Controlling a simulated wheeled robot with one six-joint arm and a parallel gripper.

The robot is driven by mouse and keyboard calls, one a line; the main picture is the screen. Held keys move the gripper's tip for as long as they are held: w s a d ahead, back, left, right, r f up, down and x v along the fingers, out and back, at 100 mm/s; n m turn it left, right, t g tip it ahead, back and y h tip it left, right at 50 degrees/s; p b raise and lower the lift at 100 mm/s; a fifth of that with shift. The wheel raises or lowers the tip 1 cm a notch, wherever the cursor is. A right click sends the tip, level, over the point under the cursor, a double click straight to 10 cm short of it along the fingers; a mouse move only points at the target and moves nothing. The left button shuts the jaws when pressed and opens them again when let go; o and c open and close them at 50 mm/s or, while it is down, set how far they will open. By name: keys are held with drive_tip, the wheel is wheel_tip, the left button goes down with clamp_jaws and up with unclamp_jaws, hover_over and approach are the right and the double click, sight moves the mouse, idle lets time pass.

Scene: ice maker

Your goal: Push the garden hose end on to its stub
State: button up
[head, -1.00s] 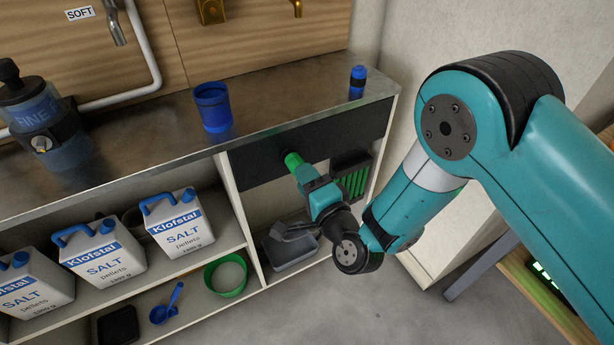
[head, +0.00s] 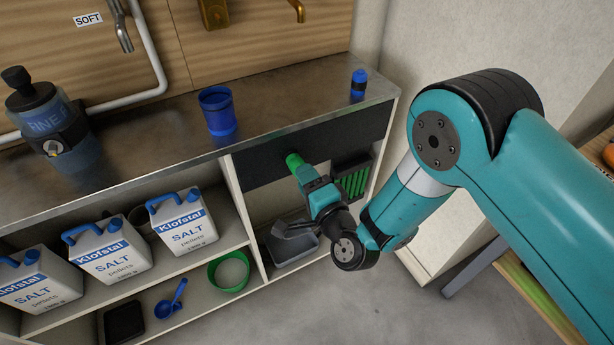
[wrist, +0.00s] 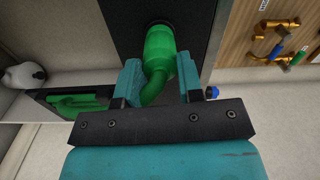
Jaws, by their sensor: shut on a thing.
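The garden hose end (wrist: 158,50) is a bright green connector with a green hose curving down from it between my fingers. My gripper (wrist: 159,66) has one finger on each side of it and is shut on it. In the head view the hose end (head: 293,161) shows green at the front of the dark panel (head: 265,163) under the counter, and my gripper (head: 303,173) holds it from the front. The stub is hidden behind the hose end, so I cannot tell whether the hose end is touching it or is on it.
A dark holder with green hose (head: 353,182) is right of my gripper. A grey tray (head: 288,245) lies below. Salt containers (head: 183,222) stand on the left shelf. A blue cup (head: 217,112) and a small blue bottle (head: 358,84) stand on the counter (head: 270,108).

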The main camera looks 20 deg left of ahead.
drive_tip(key=shift+w+a+r+p, duration=0.1)
drive_tip(key=shift+p, duration=0.4)
drive_tip(key=o, duration=1.2)
drive_tip(key=b+v, duration=0.9)
drive_tip(key=v, duration=0.8)
